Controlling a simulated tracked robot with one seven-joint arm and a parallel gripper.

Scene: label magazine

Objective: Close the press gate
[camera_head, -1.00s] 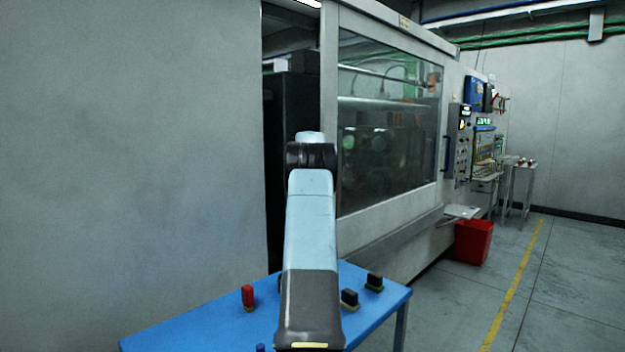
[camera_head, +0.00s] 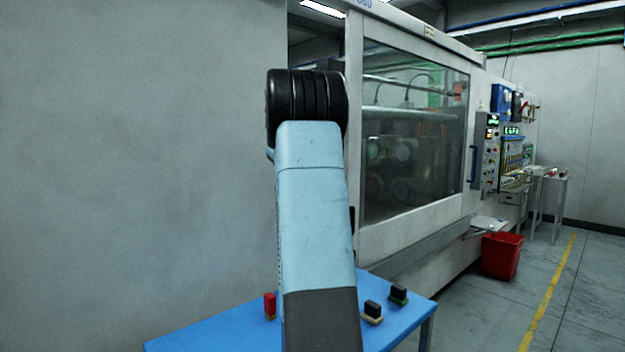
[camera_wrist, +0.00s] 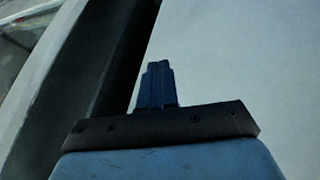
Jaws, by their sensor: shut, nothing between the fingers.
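The press gate (camera_head: 418,214) is a pale frame with a large window on the machine's front, right of my arm in the head view. A dark upright handle (camera_head: 473,163) is at its right side. Part of the gate's left edge is behind my arm. In the wrist view my gripper (camera_wrist: 158,70) has its blue fingers together and empty. Ahead of it is a pale flat surface, with a dark gap and a pale edge to the left. In the head view the fingers are hidden by my arm. I cannot tell whether they touch anything.
A blue table (camera_head: 402,318) with several small red and black items stands low in front. A control panel (camera_head: 490,135) and a red bin (camera_head: 501,256) are beyond the gate. A plain grey wall (camera_head: 140,170) fills the left. The floor at right is clear.

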